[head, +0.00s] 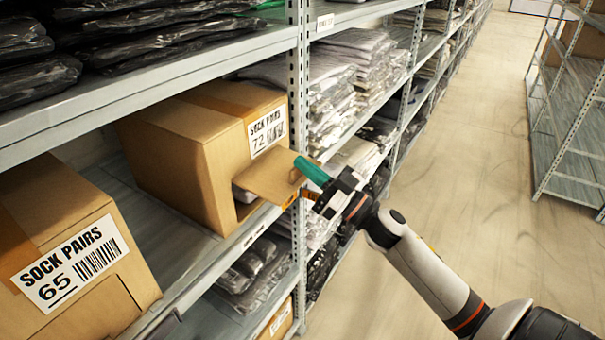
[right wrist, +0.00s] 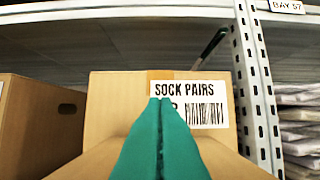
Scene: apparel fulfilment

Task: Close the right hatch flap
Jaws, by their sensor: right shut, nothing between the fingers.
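The right box (head: 190,150), labelled SOCK PAIRS 72, stands on the shelf and also shows in the right wrist view (right wrist: 110,105). Its hatch flap (head: 268,175) is open and sticks out from the front face over the shelf edge. A dark opening with something pale inside shows below and beside the flap. My right gripper (head: 311,172), with teal fingers, is shut and empty. Its fingertips appear just above the flap's outer end; I cannot tell whether they touch it. In the right wrist view the shut fingers (right wrist: 161,105) point at the box front, with cardboard on both sides below. My left gripper is not in view.
A second box (head: 60,250), labelled SOCK PAIRS 65, stands to the left on the same shelf. A perforated metal upright (head: 298,90) rises just beyond the flap. Bagged garments (head: 345,75) fill neighbouring shelves. The aisle floor (head: 470,150) on the right is clear.

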